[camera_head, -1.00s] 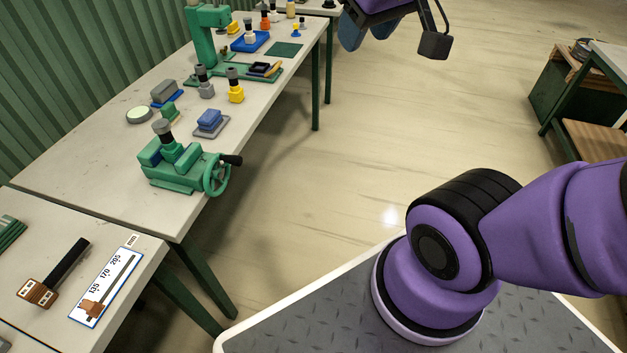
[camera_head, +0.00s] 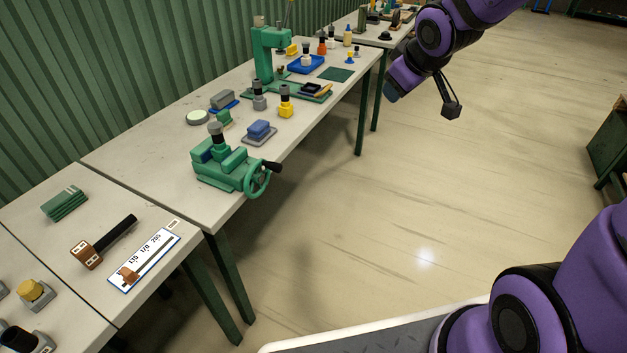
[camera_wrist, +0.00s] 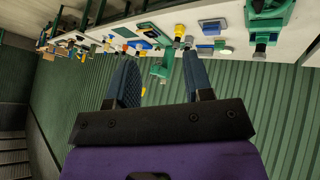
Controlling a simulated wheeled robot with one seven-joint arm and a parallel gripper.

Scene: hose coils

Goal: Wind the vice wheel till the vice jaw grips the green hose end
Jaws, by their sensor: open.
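The green vice (camera_head: 232,170) stands on the front edge of the bench, with its green handwheel (camera_head: 258,180) and black crank knob (camera_head: 271,167) facing the aisle. A dark stub with a grey top (camera_head: 216,134) stands upright at its jaws; I take it for the hose end, but cannot tell whether the jaw touches it. My gripper (camera_head: 392,92) is out over the aisle, to the right of the vice and apart from it. In the wrist view my gripper (camera_wrist: 160,65) has its two blue fingers apart with nothing between them. The vice (camera_wrist: 268,20) shows there at the upper right.
A green press (camera_head: 270,60), grey and yellow fittings (camera_head: 285,103) and a blue block (camera_head: 259,130) stand behind the vice. The aisle floor (camera_head: 400,200) is clear.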

